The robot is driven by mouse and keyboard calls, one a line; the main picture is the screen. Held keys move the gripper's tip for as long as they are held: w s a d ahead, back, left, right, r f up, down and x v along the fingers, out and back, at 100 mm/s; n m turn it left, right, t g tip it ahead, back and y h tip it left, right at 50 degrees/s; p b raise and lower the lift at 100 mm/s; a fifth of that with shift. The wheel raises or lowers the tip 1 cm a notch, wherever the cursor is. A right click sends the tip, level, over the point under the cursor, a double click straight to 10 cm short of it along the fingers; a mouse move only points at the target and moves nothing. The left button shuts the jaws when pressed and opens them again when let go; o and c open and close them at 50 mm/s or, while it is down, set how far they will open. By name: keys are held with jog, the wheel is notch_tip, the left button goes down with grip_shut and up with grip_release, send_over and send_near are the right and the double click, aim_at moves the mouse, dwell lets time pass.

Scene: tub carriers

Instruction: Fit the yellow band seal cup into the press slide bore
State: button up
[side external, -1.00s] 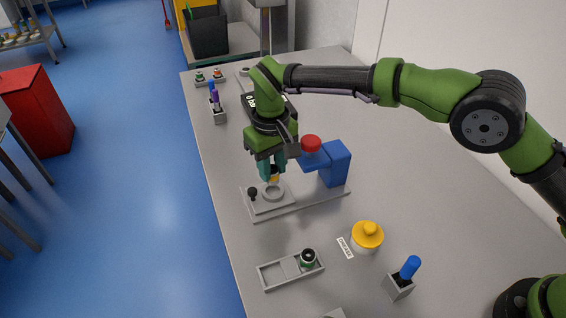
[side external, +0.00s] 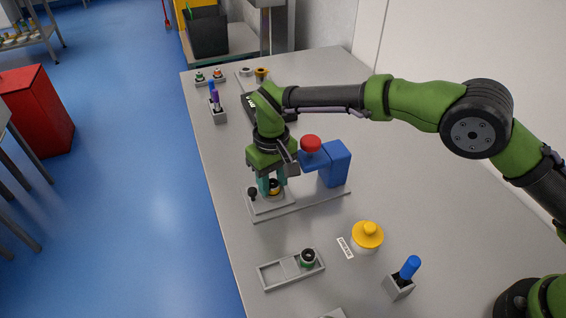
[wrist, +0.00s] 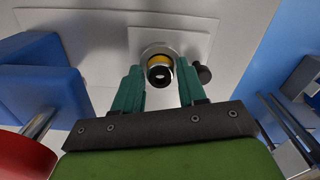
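The yellow band seal cup (wrist: 160,75) is black with a yellow band and an open round end. It stands at the raised ring of the press slide bore (wrist: 146,49), with its band showing above the ring. How deep it sits cannot be told. In the side view the cup (side external: 274,187) is partly hidden between my fingers. My gripper (side external: 272,188) is low over the slide plate. In the wrist view my gripper's teal fingers (wrist: 160,75) are spread on both sides of the cup, with gaps between them and it.
The blue press body (side external: 335,164) with a red knob (side external: 311,144) stands close right of my gripper. A black ball knob (side external: 252,191) is on the slide's left. A grey tray (side external: 278,272) with a green-banded cup (side external: 308,258) and a yellow-lidded jar (side external: 367,235) are nearer.

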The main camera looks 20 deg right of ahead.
aim_at(273, 184)
notch_tip(273, 184, up, 12)
jog(key=s+d+r+m+t+y, duration=0.1)
jog(key=s+d+r, duration=0.2)
jog(key=d+r, duration=0.5)
jog(key=s+d+r+m+t+y, duration=0.1)
jog(key=s+d+r+m+t, duration=0.1)
jog(key=d+r, duration=0.6)
jog(key=s+d+f+m+t, duration=0.2)
jog(key=s+d+f, duration=0.1)
jog(key=s+d, duration=0.4)
jog(key=s+d+f+m+t, duration=0.2)
jog(key=s+d+f, duration=0.2)
jog(key=s+d, duration=0.3)
jog(key=s, duration=0.4)
jog(key=shift+s, duration=0.15)
